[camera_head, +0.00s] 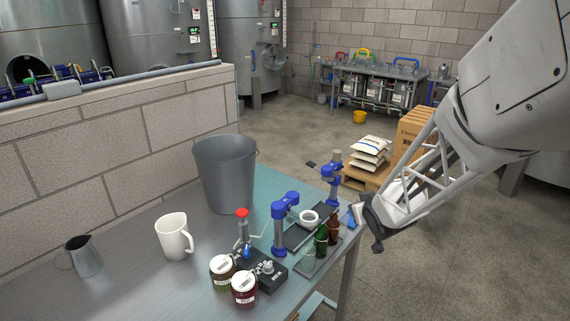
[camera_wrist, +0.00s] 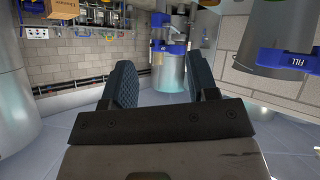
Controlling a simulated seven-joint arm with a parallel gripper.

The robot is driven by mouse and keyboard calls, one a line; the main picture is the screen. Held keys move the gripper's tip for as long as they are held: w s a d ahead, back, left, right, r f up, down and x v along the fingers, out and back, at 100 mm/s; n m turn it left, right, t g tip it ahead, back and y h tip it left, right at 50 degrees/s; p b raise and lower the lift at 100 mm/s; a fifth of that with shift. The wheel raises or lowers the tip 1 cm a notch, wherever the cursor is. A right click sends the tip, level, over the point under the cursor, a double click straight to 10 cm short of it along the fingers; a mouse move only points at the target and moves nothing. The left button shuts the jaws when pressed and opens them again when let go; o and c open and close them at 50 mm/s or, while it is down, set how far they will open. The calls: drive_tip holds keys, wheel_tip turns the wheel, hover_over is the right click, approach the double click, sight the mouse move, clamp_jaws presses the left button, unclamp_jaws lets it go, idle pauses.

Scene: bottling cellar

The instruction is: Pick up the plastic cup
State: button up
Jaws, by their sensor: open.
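I cannot tell for certain which thing is the plastic cup. A white mug-like vessel with a handle (camera_head: 175,238) stands upright on the metal table, left of the middle. A small white round-rimmed piece (camera_head: 309,217) sits between the blue-and-grey posts, near the bottles. My gripper (camera_head: 362,220) is at the table's right edge, right of the bottles and well apart from the white mug. In the wrist view my gripper (camera_wrist: 163,75) shows two dark blue-grey fingers spread apart with nothing between them.
A grey bucket (camera_head: 224,175), a metal jug (camera_head: 84,257), two lidded jars (camera_head: 243,289), a red-topped device (camera_head: 243,232) and green and brown bottles (camera_head: 333,229) stand on the table (camera_head: 150,290). A block wall (camera_head: 110,150) runs behind. The table's front left is clear.

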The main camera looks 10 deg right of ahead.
drive_tip(key=w+d+f+n+t+y, duration=0.2)
drive_tip(key=w+f+y, duration=0.1)
drive_tip(key=w+f, duration=0.3)
drive_tip(key=t+y, duration=0.2)
drive_tip(key=y, duration=0.2)
approach(347, 226)
drive_tip(key=shift+n, duration=0.4)
drive_tip(key=w, duration=0.1)
drive_tip(key=w+a, duration=0.1)
drive_tip(key=w+a+r, duration=0.1)
drive_tip(key=w, duration=0.1)
drive_tip(key=shift+s+d+f+t+y, duration=0.15)
drive_tip(key=shift+s+f+t+y, duration=0.15)
drive_tip(key=shift+f+y, duration=0.4)
drive_tip(key=shift+w, duration=0.1)
drive_tip(key=shift+x, duration=1.25)
drive_tip(key=shift+x, duration=2.6)
